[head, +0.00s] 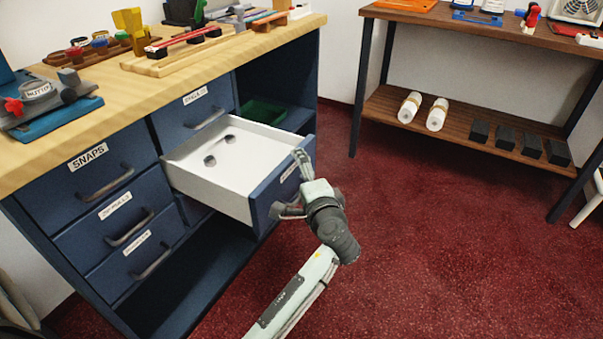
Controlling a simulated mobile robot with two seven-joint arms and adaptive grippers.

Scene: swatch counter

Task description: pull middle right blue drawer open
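The middle right blue drawer (264,205) stands pulled well out of the dark blue cabinet. Its white inside (225,180) shows, with small dark pieces (210,160) lying in it. My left gripper (292,186) is at the front face of this drawer. Its fingers look spread apart, one toward the upper right of the front and one toward the lower left. The drawer's handle is mostly hidden by the gripper, so I cannot tell whether the fingers touch it. My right gripper is not in view.
The upper right drawer (190,113) and the left column drawers, including the one labelled SNAPS (103,184), are shut. A wooden counter top (120,92) holds tools. A shelf table (455,118) stands at the back right. Red floor (430,240) is clear right of my arm.

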